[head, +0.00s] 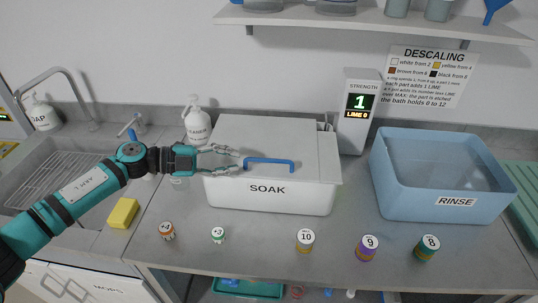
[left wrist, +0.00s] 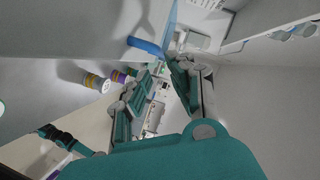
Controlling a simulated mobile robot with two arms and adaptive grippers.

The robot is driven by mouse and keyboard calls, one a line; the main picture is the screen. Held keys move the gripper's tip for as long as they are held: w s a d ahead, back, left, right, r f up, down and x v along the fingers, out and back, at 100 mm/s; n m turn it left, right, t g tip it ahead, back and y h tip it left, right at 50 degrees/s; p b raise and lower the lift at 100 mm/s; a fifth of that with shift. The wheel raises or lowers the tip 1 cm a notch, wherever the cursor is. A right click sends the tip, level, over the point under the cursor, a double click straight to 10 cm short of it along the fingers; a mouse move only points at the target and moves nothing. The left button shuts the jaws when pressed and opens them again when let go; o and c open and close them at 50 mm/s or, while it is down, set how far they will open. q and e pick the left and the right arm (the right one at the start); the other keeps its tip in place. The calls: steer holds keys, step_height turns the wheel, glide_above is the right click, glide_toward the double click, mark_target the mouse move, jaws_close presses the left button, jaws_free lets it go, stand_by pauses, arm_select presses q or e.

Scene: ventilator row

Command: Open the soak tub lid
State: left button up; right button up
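The white soak tub (head: 250,199), marked SOAK, stands in the middle of the counter. Its flat lid (head: 262,135) lies shut on top, so the inside is hidden. A blue bar handle (head: 268,162) sits near the lid's front edge; its blue also shows in the left wrist view (left wrist: 145,47). My left gripper (head: 240,160) is open and empty, just left of the handle, with its fingers pointing right toward it. I cannot tell whether a fingertip touches the handle. My right gripper is not in view.
Several numbered ringed parts, such as one marked 10 (head: 305,240), stand along the counter front. A blue RINSE tub (head: 420,204) is at right. A STRENGTH display (head: 357,110) and cleaner bottle (head: 197,125) stand behind. A yellow sponge (head: 123,213) lies near the sink; a shelf (head: 370,24) hangs above.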

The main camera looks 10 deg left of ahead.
mark_target(264, 160)
arm_select(q)
steer(key=p+x, duration=0.2)
steer(key=x, duration=0.7)
steer(key=shift+w+d, duration=0.1)
steer(key=shift+d, duration=0.2)
steer(key=shift+w+d+f, duration=0.1)
steer(key=shift+w+d, duration=0.05)
steer(key=shift+d, duration=0.2)
jaws_close()
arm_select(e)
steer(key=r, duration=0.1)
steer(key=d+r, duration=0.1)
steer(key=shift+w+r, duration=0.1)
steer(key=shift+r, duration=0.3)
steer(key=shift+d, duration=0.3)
